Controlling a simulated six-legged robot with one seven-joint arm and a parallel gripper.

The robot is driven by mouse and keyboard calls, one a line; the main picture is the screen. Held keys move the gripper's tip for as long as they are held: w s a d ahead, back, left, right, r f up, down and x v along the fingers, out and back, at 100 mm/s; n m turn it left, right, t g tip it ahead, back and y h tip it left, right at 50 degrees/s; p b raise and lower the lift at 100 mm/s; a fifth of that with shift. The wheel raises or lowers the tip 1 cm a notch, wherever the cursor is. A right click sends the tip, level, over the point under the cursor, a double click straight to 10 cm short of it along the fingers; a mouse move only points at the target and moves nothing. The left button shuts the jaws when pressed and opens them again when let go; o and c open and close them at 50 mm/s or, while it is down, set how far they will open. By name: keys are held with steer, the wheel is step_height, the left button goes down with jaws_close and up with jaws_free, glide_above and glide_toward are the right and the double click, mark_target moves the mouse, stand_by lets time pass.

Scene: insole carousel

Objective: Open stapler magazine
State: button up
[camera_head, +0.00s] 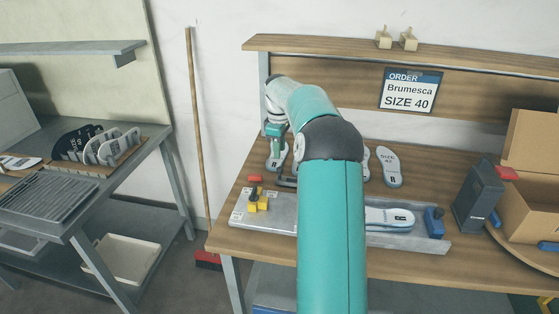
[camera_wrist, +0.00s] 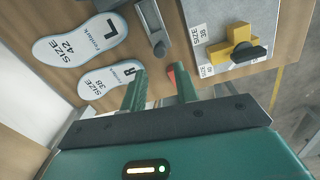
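My gripper (camera_wrist: 160,82) is open, with its two green fingers apart and nothing seen between them. In the head view, my gripper (camera_head: 275,136) hangs over the back left of the workbench. A small red piece (camera_wrist: 171,76) shows beside the right finger; it seems to be the red block (camera_head: 255,179) on the bench. A grey bar with a dark end (camera_wrist: 153,28) lies beyond the fingers. It may be the stapler, but I cannot tell its magazine's state. A dark upright device with a red top (camera_head: 480,195) stands at the right; I cannot tell what it is.
Size 42 (camera_wrist: 78,38) and size 38 (camera_wrist: 110,82) insoles lie near my fingers. A cardboard box (camera_head: 530,205) stands right. A broom (camera_head: 198,130) leans at the wall.

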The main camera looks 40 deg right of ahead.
step_height(320, 180, up, 6)
steer(key=shift+a+f, duration=0.1)
steer(key=shift+a, duration=0.05)
stand_by(0.5)
steer(key=s+a+r+m+t, duration=0.1)
steer(key=s+a+r, duration=0.15)
steer(key=a, duration=0.55)
steer(key=s+a+r+h, duration=0.15)
steer(key=a+r, duration=0.25)
steer(key=a, duration=0.4)
steer(key=s+a+r+m+t, duration=0.1)
steer(key=s+a+r, duration=0.2)
steer(key=a, duration=0.5)
steer(key=s+a+f+m+t+y, duration=0.1)
steer(key=s+a+f+m, duration=0.1)
steer(key=s+a, duration=0.5)
steer(key=s+a+f+m+t+y, duration=0.1)
steer(key=s+a+f, duration=0.4)
steer(key=s, duration=0.9)
steer(key=a+t, duration=0.1)
steer(key=a, duration=0.1)
steer(key=shift+s+a+m, duration=0.3)
steer(key=shift+s+m, duration=0.1)
